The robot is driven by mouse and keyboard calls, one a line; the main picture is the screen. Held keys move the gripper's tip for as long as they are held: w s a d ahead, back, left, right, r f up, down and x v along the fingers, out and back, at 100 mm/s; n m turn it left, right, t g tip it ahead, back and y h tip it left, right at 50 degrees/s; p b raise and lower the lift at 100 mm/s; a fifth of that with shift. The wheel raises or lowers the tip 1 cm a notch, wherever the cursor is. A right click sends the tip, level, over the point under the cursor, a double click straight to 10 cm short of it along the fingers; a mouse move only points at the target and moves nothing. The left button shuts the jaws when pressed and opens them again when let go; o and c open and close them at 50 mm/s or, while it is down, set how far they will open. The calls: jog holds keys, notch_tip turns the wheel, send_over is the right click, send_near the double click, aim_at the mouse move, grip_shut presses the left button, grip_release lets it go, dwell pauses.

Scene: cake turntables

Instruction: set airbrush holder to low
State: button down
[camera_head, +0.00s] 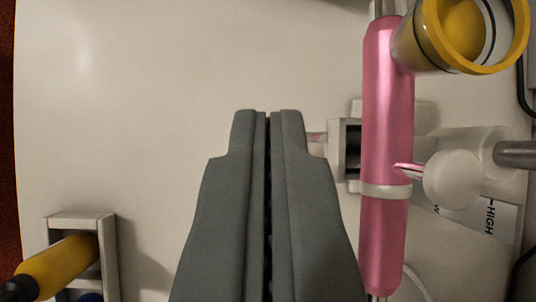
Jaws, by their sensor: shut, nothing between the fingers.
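The pink airbrush (388,120) lies lengthwise down the right side of the camera_head view, with a yellow-rimmed cup (462,35) at its top end. The pale airbrush holder (465,146) sits around and beneath it, with a white round knob (451,179) on its right side. A label reading "HIGH" (488,216) is partly visible below the knob, and the rest of its text is hidden. My gripper (268,116) is shut and empty. Its tips are left of the holder, apart from the airbrush in the picture.
A small metal frame (82,222) with a yellow-handled tool (58,266) stands at the lower left. Black cable (524,88) runs along the right edge. The pale surface (180,70) at upper left is clear.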

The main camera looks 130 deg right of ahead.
jog(key=v, duration=0.7)
jog(key=shift+r, duration=0.15)
jog(key=c, duration=2.2)
grip_release()
jog(key=shift+s+r, duration=0.25)
jog(key=shift+s, duration=0.1)
jog(key=c, duration=1.8)
grip_release()
jog(key=shift+r, duration=0.1)
jog(key=o, duration=0.3)
jog(key=shift+a+n, duration=0.25)
jog(key=shift+n, duration=0.05)
jog(key=shift+o, duration=1)
jog(key=w+a+f+n+g+h, duration=0.2)
jog(key=a+n, duration=0.3)
jog(key=n, duration=0.3)
jog(key=shift+f+n+g+h, duration=0.3)
jog(key=shift+f+g+h, duration=0.4)
jog(key=shift+f+g, duration=0.1)
jog(key=w+a+r+n+g+h, duration=0.1)
jog(key=w+a+n+g+h, duration=0.1)
jog(key=a+n+h, duration=0.4)
jog(key=shift+n+y, duration=0.5)
jog(key=shift+n, duration=0.2)
jog(key=x, duration=1.7)
jog(key=shift+s+d, duration=0.1)
jog(key=shift+d, duration=0.4)
jog(key=shift+f, duration=0.1)
